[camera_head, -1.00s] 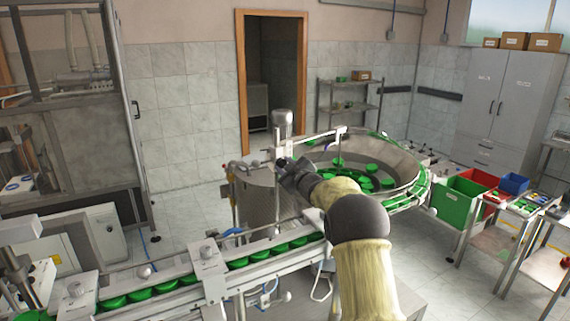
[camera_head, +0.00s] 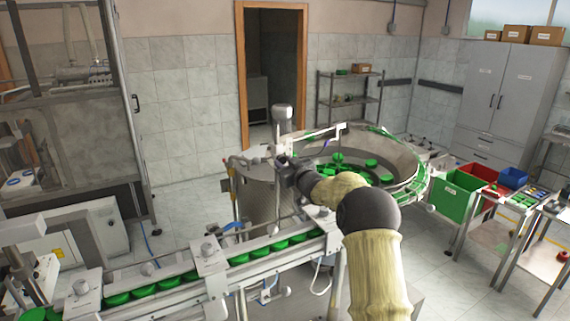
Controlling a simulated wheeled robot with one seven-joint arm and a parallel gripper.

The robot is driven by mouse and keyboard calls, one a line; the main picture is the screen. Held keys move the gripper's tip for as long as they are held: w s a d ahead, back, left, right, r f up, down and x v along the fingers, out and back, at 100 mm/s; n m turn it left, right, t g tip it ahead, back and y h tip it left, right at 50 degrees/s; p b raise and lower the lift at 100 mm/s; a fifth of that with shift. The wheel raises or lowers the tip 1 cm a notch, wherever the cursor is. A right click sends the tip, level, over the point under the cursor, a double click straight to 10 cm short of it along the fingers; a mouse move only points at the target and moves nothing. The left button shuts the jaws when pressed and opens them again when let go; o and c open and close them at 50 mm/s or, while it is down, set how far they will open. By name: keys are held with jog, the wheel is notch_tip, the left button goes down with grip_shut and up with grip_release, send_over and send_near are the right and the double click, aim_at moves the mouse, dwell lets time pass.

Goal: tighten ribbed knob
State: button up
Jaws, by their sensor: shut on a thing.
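My gripper (camera_head: 283,164) is at the post of the cap feeder, just below the grey motor-like cylinder (camera_head: 283,117). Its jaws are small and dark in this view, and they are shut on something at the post. The ribbed knob cannot be made out, as my gripper and wrist cover that spot. The round feeder bowl (camera_head: 408,160) with green caps (camera_head: 338,158) lies just right of and behind my gripper. My arm comes in from the lower right and passes in front of the bowl's near side.
A conveyor rail (camera_head: 175,277) with green caps runs to the lower left, with clamp knobs (camera_head: 208,246) on top. A green bin (camera_head: 456,192) and a red bin (camera_head: 478,174) stand at the right. A glazed machine cabinet (camera_head: 75,130) stands at the left. Open floor lies behind the conveyor.

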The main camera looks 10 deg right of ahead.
jog(key=o, duration=1)
jog(key=shift+s+d+f+b, duration=0.1)
jog(key=shift+s+d+b, duration=0.05)
jog(key=shift+s+b, duration=0.25)
jog(key=b+v, duration=0.7)
jog(key=v, duration=0.9)
jog(key=shift+s, duration=0.25)
